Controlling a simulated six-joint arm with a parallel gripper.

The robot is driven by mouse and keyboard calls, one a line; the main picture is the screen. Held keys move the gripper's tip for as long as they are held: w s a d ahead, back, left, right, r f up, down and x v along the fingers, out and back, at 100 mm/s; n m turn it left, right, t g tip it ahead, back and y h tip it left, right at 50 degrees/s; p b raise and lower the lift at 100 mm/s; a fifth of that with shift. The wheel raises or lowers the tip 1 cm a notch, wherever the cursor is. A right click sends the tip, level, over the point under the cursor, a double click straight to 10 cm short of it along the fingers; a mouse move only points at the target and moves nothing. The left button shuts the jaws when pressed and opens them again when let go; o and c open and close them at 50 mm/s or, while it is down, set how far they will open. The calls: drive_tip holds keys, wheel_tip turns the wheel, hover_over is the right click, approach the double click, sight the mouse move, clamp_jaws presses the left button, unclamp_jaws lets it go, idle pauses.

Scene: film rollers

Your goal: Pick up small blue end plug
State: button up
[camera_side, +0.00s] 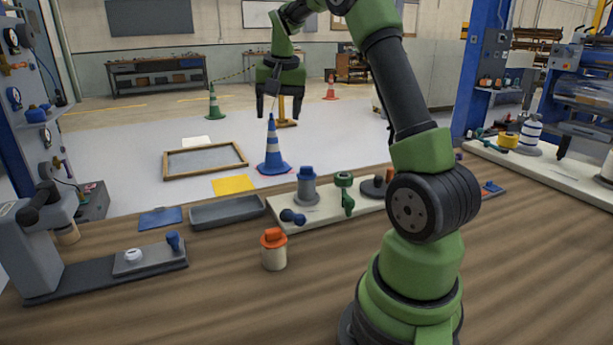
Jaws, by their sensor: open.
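My gripper (279,106) hangs fingers down, open and empty, high above the far side of the bench. Several small blue pieces show, and I cannot tell for certain which is the end plug. A small blue peg (173,240) stands on a grey plate at the left. A dark blue two-lobed piece (292,216) lies at the front left of the cream board. A blue cap (306,171) sits on a grey cylinder (306,190) on that board. My gripper is well apart from all of them.
The cream board (322,212) also carries a green fitting (344,185) and a dark disc (374,188). An orange-capped jar (274,256) stands in front. A grey tray (228,211) and blue pad (160,219) lie left. The front left wooden bench (200,305) is clear.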

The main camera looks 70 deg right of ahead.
sight(307, 167)
drive_tip(key=s+d+f+m, duration=0.1)
drive_tip(key=d+f, duration=0.2)
drive_tip(key=d+f+g, duration=0.1)
drive_tip(key=d+f, duration=0.2)
drive_tip(key=f, duration=0.1)
drive_tip(key=s+d+f+m, duration=0.1)
drive_tip(key=d+f, duration=0.2)
drive_tip(key=shift+s+d+f+m+g, duration=0.3)
drive_tip(key=shift+s+d+f+g, duration=0.05)
drive_tip(key=shift+d+f+g, duration=0.05)
drive_tip(key=shift+w+d+f, duration=0.1)
drive_tip(key=shift+w+f, duration=0.05)
drive_tip(key=shift+f, duration=3)
drive_tip(key=c, duration=1.1)
